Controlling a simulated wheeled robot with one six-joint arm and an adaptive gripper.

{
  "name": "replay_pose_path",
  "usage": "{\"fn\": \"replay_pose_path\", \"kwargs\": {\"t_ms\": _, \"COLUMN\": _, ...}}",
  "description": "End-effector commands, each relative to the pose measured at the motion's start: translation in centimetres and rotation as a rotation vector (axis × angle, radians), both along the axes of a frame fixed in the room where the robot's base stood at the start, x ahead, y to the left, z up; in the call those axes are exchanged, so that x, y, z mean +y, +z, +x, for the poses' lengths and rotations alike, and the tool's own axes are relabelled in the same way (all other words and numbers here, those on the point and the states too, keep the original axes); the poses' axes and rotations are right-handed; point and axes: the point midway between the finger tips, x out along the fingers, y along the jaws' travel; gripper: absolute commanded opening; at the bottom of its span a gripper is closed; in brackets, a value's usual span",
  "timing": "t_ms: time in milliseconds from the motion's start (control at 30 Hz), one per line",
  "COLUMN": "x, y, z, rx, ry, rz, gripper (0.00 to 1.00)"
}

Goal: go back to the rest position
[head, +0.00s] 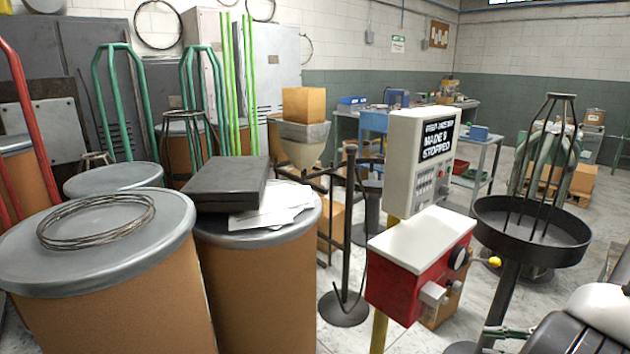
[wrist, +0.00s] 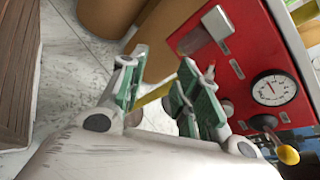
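My gripper (wrist: 165,82) shows in the wrist view with its two green-padded fingers apart and nothing between them. In the head view it is at the lower right edge (head: 508,333), partly cut off by the frame. A red control box (head: 405,285) with a white top stands to its left. In the wrist view the red box (wrist: 250,45) is beyond and right of the fingers, with a dial gauge (wrist: 274,89) and a yellow-knobbed lever (wrist: 288,155). I cannot tell the exact gap, but no contact is clear.
A grey control panel (head: 398,150) has a screen reading MADE 0 STOPPED. A black round tray stand (head: 530,255) with upright rods is just behind my gripper. Large brown drums (head: 260,290) fill the left. A thin black post (head: 347,230) stands in the middle.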

Motion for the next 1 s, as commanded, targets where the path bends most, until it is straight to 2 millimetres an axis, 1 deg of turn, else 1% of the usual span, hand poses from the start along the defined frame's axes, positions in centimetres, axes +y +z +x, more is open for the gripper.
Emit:
{"fn": "replay_pose_path", "kwargs": {"t_ms": 33, "x": 0.3, "y": 1.4, "z": -1.1, "rx": 0.028, "ry": 0.066, "rz": -0.024, "gripper": 0.32}}
{"fn": "replay_pose_path", "kwargs": {"t_ms": 100, "x": 0.7, "y": 2.9, "z": -2.6, "rx": 0.064, "ry": 0.154, "rz": -0.055, "gripper": 0.32}}
{"fn": "replay_pose_path", "kwargs": {"t_ms": 167, "x": 0.9, "y": 4.3, "z": -3.6, "rx": 0.090, "ry": 0.229, "rz": -0.092, "gripper": 0.32}}
{"fn": "replay_pose_path", "kwargs": {"t_ms": 200, "x": 1.1, "y": 5.2, "z": -4.2, "rx": 0.105, "ry": 0.281, "rz": -0.124, "gripper": 0.32}}
{"fn": "replay_pose_path", "kwargs": {"t_ms": 267, "x": 1.1, "y": 6.8, "z": -5.1, "rx": 0.126, "ry": 0.360, "rz": -0.179, "gripper": 0.32}}
{"fn": "replay_pose_path", "kwargs": {"t_ms": 433, "x": 1.0, "y": 11.8, "z": -7.1, "rx": 0.159, "ry": 0.605, "rz": -0.398, "gripper": 0.32}}
{"fn": "replay_pose_path", "kwargs": {"t_ms": 567, "x": 0.7, "y": 15.8, "z": -7.9, "rx": 0.151, "ry": 0.774, "rz": -0.601, "gripper": 0.32}}
{"fn": "replay_pose_path", "kwargs": {"t_ms": 700, "x": 0.7, "y": 20.0, "z": -8.1, "rx": 0.101, "ry": 0.927, "rz": -0.829, "gripper": 0.32}}
{"fn": "replay_pose_path", "kwargs": {"t_ms": 767, "x": 0.8, "y": 21.8, "z": -8.0, "rx": 0.067, "ry": 0.983, "rz": -0.929, "gripper": 0.32}}
{"fn": "replay_pose_path", "kwargs": {"t_ms": 867, "x": 1.4, "y": 24.7, "z": -7.9, "rx": -0.009, "ry": 1.068, "rz": -1.092, "gripper": 0.32}}
{"fn": "replay_pose_path", "kwargs": {"t_ms": 1000, "x": 2.8, "y": 28.7, "z": -7.6, "rx": -0.160, "ry": 1.161, "rz": -1.306, "gripper": 0.32}}
